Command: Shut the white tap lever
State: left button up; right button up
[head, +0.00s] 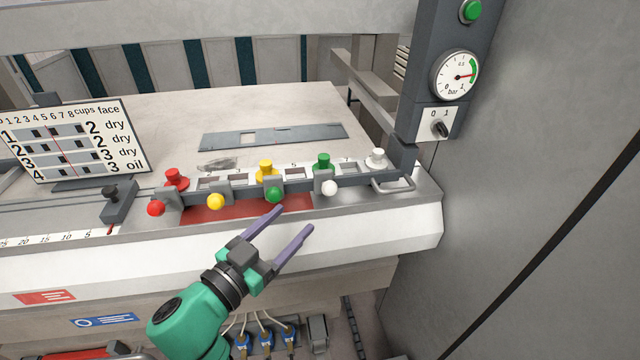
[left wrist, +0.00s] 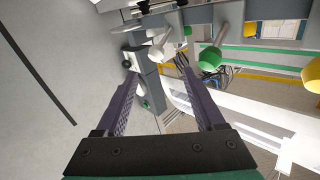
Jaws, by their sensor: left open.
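The white tap lever shows as a white round knob (head: 329,187) at the right end of a row of coloured knobs on the machine's front rail. It points outward, toward me. My left gripper (head: 293,218) is open and empty, in front of and below the rail, left of the white knob in the head view. In the left wrist view the white lever (left wrist: 157,52) appears beyond and between the open fingertips (left wrist: 157,68), apart from them. A white cap (head: 377,157) stands behind it to the right. My right gripper is not in view.
Green (head: 274,194), yellow (head: 215,201) and red (head: 156,208) knobs sit left of the white one. A grey bar handle (head: 398,186) is right of it. A post with a pressure gauge (head: 455,75) and a grey wall (head: 530,180) bound the right side.

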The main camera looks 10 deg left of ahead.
aim_at(324, 193)
pick_arm(q)
jog(key=p+x, duration=0.1)
jog(key=x, duration=0.3)
jog(key=p+x, duration=0.1)
jog(key=x, duration=0.3)
jog(key=d+p+x, duration=0.1)
jog(key=x, duration=0.4)
jog(key=shift+s+d, duration=0.15)
jog(key=shift+s, duration=0.1)
jog(key=shift+w, duration=0.25)
jog(key=shift+w+a, duration=0.15)
jog(key=shift+a, duration=0.55)
jog(key=c, duration=0.4)
jog(key=shift+d, duration=0.1)
jog(key=c, duration=0.6)
jog(key=shift+d+r, duration=0.1)
jog(key=shift+d, duration=0.05)
grip_shut()
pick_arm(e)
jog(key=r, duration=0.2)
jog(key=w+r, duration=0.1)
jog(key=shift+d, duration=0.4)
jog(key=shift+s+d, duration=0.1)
pick_arm(q)
jog(key=shift+d, duration=0.1)
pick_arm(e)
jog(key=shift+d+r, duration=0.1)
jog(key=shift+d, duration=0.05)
